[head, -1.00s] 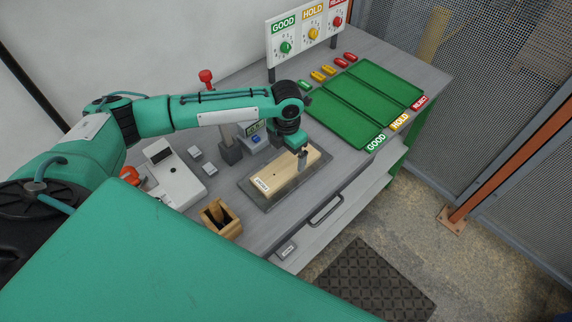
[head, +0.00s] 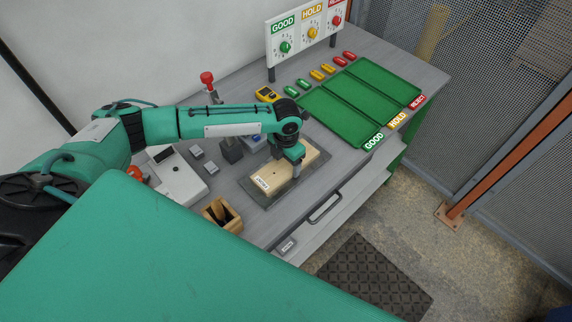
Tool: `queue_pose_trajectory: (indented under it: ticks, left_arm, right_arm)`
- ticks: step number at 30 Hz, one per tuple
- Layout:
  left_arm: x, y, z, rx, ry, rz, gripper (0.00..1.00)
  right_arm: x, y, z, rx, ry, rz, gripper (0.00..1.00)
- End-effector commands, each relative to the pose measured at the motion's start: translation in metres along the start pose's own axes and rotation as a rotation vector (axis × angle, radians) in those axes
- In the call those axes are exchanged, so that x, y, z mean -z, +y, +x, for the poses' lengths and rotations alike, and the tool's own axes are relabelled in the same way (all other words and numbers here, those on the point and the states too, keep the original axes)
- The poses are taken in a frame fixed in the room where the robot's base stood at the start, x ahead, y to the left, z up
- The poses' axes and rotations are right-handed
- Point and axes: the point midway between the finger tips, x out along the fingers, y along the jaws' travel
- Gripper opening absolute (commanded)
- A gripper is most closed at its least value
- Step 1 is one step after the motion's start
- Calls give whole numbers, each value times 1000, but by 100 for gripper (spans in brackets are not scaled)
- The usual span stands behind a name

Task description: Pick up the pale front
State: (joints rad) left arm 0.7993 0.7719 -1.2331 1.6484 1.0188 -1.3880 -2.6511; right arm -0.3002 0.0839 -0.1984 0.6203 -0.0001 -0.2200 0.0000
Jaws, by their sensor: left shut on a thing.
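The pale front (head: 270,184) is a light wooden board with a small white label on its near-left end. It lies on or just above a dark grey mat (head: 262,200) on the bench; I cannot tell whether there is a gap beneath it. My left gripper (head: 297,173) points down at the board's front long edge, toward its right part, and is shut on it. The fingertips are small and partly hidden by the wrist. My right gripper is not in view.
Green trays (head: 347,103) marked GOOD, HOLD and REJECT lie at the right. A dial panel (head: 308,35) stands behind. A wooden box (head: 221,215), a white device (head: 178,178) and a yellow meter (head: 267,94) are on the bench.

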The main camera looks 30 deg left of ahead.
Motion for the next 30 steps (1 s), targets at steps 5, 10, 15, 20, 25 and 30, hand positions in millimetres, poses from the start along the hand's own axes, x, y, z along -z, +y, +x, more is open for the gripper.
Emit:
queue_pose_trajectory:
  ticks: [5,10,15,20,25,30]
  left_arm:
    - [0,0,-1,0,-1,0,39]
    - [-1,1,-10,0,-3,0,39]
    - [-1,0,-34,0,-5,0,39]
    - [-2,1,-71,-2,-7,1,39]
    - [-2,1,-114,-1,-7,1,39]
    - [-2,0,-152,-1,-6,0,39]
  right_arm:
    - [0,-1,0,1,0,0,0]
    - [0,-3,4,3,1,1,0]
    - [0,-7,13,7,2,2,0]
    - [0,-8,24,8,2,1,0]
    - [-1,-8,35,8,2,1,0]
    - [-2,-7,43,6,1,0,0]
